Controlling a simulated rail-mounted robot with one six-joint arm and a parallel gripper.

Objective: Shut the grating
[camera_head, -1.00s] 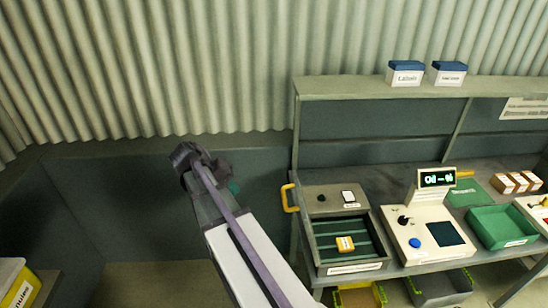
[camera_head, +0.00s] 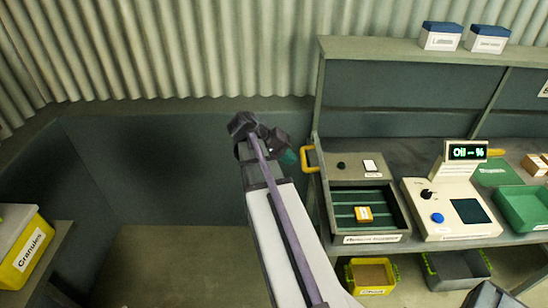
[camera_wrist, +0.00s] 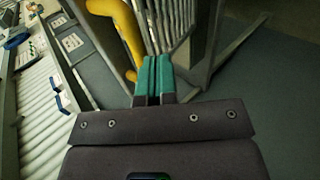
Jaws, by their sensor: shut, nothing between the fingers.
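A grey barred panel (camera_wrist: 171,24), which looks like the grating, stands just beyond my fingertips in the wrist view. I cannot make it out clearly in the head view. A curved yellow handle (camera_wrist: 124,26) is beside the bars; a yellow handle also shows at the bench's left end in the head view (camera_head: 309,158). My gripper (camera_wrist: 152,66) is shut and empty, its teal fingers together. In the head view, my gripper (camera_head: 290,158) is just left of the handle. I cannot tell whether the fingers touch the handle or the bars.
The bench holds a slotted tray (camera_head: 346,240) with a small orange box, an oil meter (camera_head: 450,208) and a green bin (camera_head: 525,205). A yellow Granules bin (camera_head: 22,245) is at left. Floor between is clear.

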